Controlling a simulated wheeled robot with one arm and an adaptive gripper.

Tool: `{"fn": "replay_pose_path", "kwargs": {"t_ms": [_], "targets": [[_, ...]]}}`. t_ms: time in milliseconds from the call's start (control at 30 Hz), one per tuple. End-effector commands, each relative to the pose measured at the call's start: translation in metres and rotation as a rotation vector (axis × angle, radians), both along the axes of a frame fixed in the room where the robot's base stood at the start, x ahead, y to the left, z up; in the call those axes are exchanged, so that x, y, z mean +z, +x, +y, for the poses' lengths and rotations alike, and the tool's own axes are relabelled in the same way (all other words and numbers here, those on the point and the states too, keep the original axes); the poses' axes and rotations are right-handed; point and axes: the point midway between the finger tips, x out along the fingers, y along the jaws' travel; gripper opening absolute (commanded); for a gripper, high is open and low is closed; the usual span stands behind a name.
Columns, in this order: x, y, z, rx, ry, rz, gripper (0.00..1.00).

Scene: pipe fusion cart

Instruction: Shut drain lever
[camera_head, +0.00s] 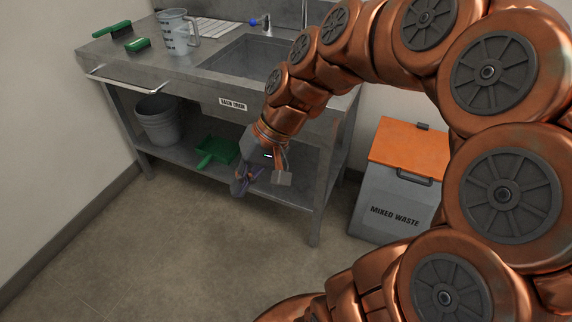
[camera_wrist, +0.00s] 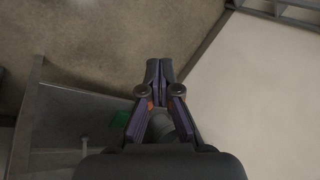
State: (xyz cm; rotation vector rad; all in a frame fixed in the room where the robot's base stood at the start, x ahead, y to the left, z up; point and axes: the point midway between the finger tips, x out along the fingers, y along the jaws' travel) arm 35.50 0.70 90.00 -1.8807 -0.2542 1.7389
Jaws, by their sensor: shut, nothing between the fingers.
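The label plate (camera_head: 232,103), which seems to read "BASIN DRAIN", is on the front apron of the grey sink bench (camera_head: 190,88). I cannot make out a drain lever in either view; my arm covers part of the apron right of the plate. My gripper (camera_head: 240,186) is shut and empty, low in front of the bench, below the apron and near the lower shelf. In the wrist view its closed fingertips (camera_wrist: 159,70) point over the floor and touch nothing.
A grey bucket (camera_head: 158,120) and green dustpan (camera_head: 217,150) sit on the lower shelf. A measuring jug (camera_head: 178,32), green brushes (camera_head: 113,29) and a basin (camera_head: 240,58) are on top. A mixed waste bin (camera_head: 390,200) stands right. Floor in front is clear.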

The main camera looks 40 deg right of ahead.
Motion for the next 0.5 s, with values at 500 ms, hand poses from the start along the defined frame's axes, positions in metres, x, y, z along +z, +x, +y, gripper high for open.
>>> {"fn": "replay_pose_path", "kwargs": {"t_ms": [500], "targets": [[-0.102,0.102,-0.176,-0.514,0.348,-0.287,0.0]]}}
